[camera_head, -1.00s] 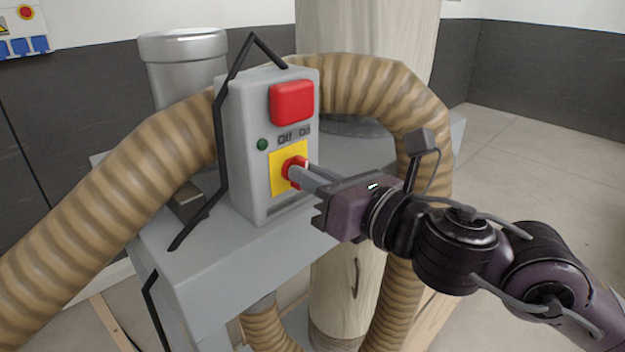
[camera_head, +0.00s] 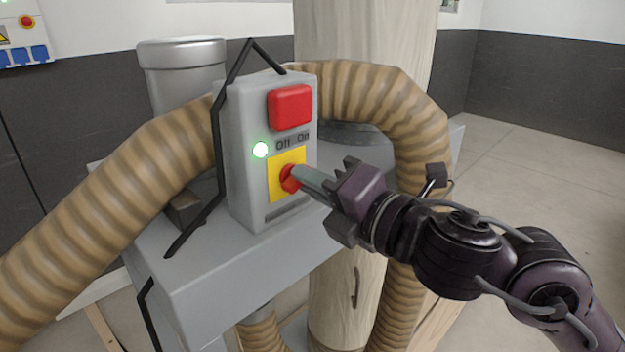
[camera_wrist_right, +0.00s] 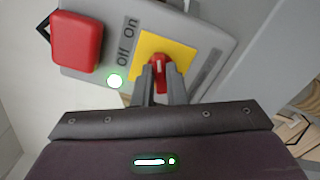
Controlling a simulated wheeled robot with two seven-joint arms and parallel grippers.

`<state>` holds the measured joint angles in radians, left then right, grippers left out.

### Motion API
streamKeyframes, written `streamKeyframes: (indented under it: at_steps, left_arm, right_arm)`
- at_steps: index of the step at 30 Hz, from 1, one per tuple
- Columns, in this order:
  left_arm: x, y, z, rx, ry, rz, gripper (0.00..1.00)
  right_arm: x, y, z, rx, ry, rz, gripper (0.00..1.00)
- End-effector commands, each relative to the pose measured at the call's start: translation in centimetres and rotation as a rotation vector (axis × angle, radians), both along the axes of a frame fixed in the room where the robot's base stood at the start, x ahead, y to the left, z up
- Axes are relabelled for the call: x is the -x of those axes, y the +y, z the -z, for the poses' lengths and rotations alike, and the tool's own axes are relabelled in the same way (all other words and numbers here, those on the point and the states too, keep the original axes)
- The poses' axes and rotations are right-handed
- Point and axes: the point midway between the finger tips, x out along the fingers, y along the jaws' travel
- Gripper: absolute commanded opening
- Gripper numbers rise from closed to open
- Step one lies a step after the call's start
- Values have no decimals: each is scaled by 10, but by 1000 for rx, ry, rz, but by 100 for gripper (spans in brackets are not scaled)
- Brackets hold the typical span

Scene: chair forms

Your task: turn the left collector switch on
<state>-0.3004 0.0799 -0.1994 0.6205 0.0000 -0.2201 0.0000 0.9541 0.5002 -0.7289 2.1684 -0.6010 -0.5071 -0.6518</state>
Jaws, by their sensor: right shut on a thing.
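The grey switch box (camera_head: 243,160) stands on the collector's grey top. Its red rotary switch (camera_head: 289,179) sits on a yellow plate (camera_head: 273,184), below the words Off and On. The round lamp (camera_head: 260,150) on the box is lit bright green-white. My right gripper (camera_head: 297,176) is shut on the red switch, its fingers on either side of the knob. In the right wrist view the switch (camera_wrist_right: 159,66) shows between the fingertips, and the lamp (camera_wrist_right: 115,81) glows. The fingers hide part of the knob. My left gripper is not in view.
A large red button (camera_head: 290,107) is on the box above the switch. A ribbed tan hose (camera_head: 100,215) arches behind the box and down both sides. A black bent bracket (camera_head: 217,130) runs along the box's left side. Open floor (camera_head: 540,200) lies to the right.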

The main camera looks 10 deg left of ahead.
Motion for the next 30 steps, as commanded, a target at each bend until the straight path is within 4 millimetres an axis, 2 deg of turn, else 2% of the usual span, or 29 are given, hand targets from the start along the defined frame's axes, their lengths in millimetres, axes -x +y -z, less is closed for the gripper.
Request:
streamKeyframes:
  at_steps: [15,30]
  left_arm:
    - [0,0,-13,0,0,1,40]
    - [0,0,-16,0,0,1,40]
  right_arm:
    - [-1,-1,0,-208,312,3,0]
    - [-1,-1,1,-257,384,2,0]
